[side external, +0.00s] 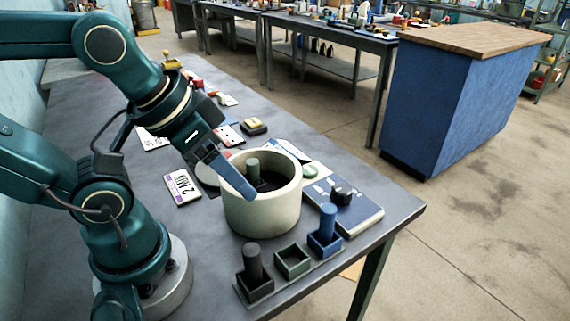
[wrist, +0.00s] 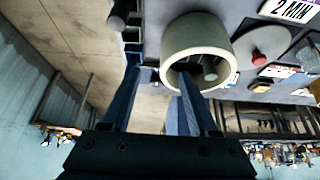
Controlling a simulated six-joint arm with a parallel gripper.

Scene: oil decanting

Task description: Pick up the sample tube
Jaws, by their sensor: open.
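A dark green tube (side external: 253,172) stands in the wide cream round pot (side external: 262,215), inside its dark hollow. The tube also shows in the wrist view (wrist: 210,70). A blue tube (side external: 328,220) stands in a blue square holder (side external: 325,244), and a black tube (side external: 253,262) stands in a black holder (side external: 255,288). The green holder (side external: 292,262) between them is empty. My gripper (side external: 246,192) is open and slants down at the pot's left rim, close to the green tube. In the wrist view its blue fingers (wrist: 163,72) are apart with nothing between them; contact with the rim cannot be told.
A blue-and-white panel with a black knob (side external: 342,194) lies right of the pot. A 2 MIN card (side external: 182,187) lies left of it. A small yellow-topped block (side external: 253,126) and other cards lie behind. The bench edge is close to the holders.

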